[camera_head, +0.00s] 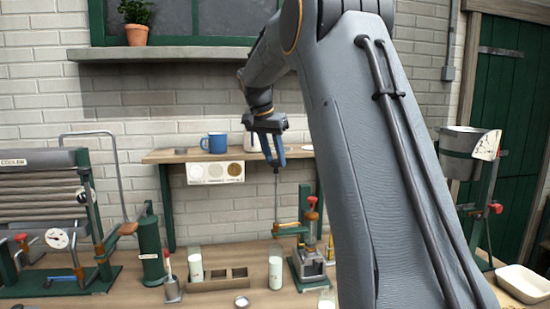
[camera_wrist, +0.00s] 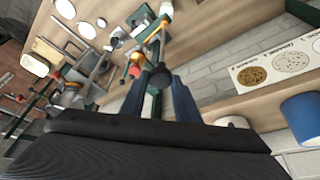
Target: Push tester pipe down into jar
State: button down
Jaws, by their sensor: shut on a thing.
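My gripper (camera_head: 273,158), with blue fingers, is raised in front of the wall shelf. It is shut on the tester pipe (camera_head: 276,200), a thin dark rod that hangs upright below the fingers. The rod's lower end shows near a brass-and-green stand with a red knob (camera_head: 312,200). I cannot tell which jar the task means. The rod appears above the bench, apart from both.
A cooler machine (camera_head: 45,185) is at left, and a metal vat (camera_head: 460,150) at right. The wall shelf (camera_head: 165,156) holds a blue mug (camera_head: 214,142). My arm hides the bench's middle right.

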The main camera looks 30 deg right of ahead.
aim_at(276, 209)
notch_tip(276, 209, down, 17)
jog(key=b, duration=1)
jog(key=shift+s, duration=0.1)
jog(key=c, duration=1.4)
grip_release()
jog(key=shift+o, duration=0.2)
jog(key=shift+r, duration=0.1)
jog(key=b+v, duration=0.2)
jog(key=v, duration=0.5)
jog(key=shift+a+r, duration=0.15)
jog(key=shift+r, duration=0.1)
